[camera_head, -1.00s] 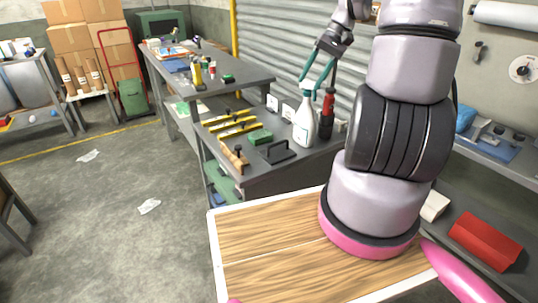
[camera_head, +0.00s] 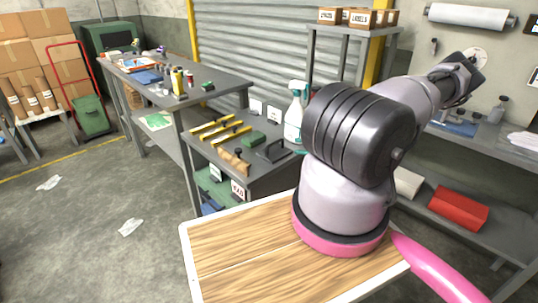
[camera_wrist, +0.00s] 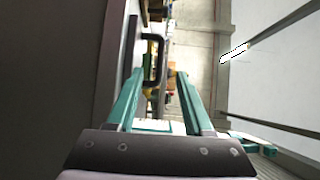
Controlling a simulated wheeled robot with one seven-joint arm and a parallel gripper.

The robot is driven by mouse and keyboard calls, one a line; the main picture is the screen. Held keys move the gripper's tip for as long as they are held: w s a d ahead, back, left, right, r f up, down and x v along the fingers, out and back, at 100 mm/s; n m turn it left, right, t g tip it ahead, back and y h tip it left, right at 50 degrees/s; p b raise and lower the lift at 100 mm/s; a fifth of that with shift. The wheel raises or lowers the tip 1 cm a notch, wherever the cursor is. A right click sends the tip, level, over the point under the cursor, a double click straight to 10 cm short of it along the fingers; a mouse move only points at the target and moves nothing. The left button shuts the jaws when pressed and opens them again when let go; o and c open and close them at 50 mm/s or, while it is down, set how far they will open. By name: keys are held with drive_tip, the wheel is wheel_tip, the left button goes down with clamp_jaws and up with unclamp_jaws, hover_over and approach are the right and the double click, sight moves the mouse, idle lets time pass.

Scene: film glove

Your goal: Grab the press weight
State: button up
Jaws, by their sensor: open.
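The press weight is most likely the dark block with a black bar handle (camera_head: 272,151) on the dark worktable, near its right side beside the spray bottle. In the wrist view its black handle (camera_wrist: 160,58) shows ahead, near the ends of my fingers. My gripper (camera_wrist: 161,76) is open, with its two teal fingers apart and nothing held. The handle appears between or just beyond the fingertips; I cannot tell its exact depth. In the head view my arm hides most of the gripper; a bit of teal shows low beside the bottle.
A white spray bottle (camera_head: 294,116) stands close behind the weight. A green block (camera_head: 251,138), a wooden-handled brush (camera_head: 235,160) and yellow bars (camera_head: 217,128) lie to its left. A wooden-topped surface (camera_head: 235,250) is in front. A red box (camera_head: 458,208) sits on the right shelf.

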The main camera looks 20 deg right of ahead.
sight(275, 143)
drive_tip(key=shift+t, duration=0.5)
drive_tip(key=x, duration=0.3)
drive_tip(key=f+x, duration=0.1)
drive_tip(key=x, duration=0.1)
drive_tip(key=shift+a, duration=0.1)
drive_tip(key=x, duration=0.5)
drive_tip(key=shift+w+r, duration=0.25)
drive_tip(key=shift+w, duration=0.3)
clamp_jaws()
idle(0.4)
